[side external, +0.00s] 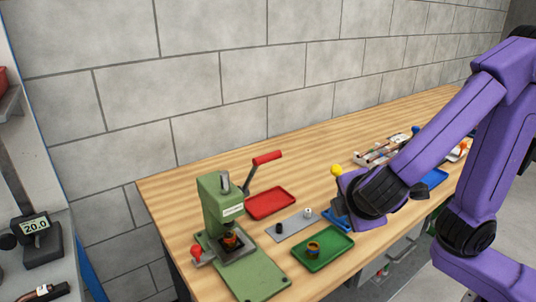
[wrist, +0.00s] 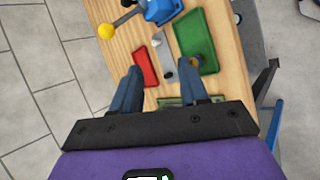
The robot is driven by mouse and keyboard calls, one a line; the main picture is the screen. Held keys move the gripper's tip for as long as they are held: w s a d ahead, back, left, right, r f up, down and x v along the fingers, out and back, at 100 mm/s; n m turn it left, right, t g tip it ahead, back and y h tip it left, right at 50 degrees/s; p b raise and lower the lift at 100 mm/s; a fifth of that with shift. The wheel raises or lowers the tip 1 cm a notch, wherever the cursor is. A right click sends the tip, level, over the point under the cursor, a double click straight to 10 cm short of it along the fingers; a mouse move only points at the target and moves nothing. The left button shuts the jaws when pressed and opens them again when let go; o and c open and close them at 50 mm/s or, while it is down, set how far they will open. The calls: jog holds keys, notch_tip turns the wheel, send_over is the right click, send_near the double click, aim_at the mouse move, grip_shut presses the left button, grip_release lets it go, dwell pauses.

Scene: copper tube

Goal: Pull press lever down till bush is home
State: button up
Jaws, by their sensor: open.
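The green press (side external: 214,205) stands at the left end of the bench. Its lever (side external: 250,176) slants up to the right, with a red grip (side external: 267,158) at its raised end. A copper-coloured bush (side external: 231,240) sits under the ram; how far it is seated is too small to tell. My gripper (wrist: 160,68) is open, with nothing between its fingers. It is well to the right of the press in the side view, where the arm largely hides the fingers. The wrist view shows part of the green press base (wrist: 176,101) between the fingers, but not the lever.
A red tray (side external: 270,203), a grey plate (side external: 290,226) with small parts and a green tray (side external: 343,244) holding a brass-coloured ring (side external: 313,248) lie between press and arm. A yellow ball knob (side external: 337,170) stands up beside my gripper. A wall runs behind the bench.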

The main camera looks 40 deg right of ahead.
jog(key=w+a+r+t, duration=0.2)
jog(key=a+r+t, duration=0.2)
jog(key=a, duration=0.3)
jog(key=t, duration=0.4)
send_near(271, 158)
jog(key=shift+n, duration=0.3)
jog(key=x, duration=1.3)
grip_shut()
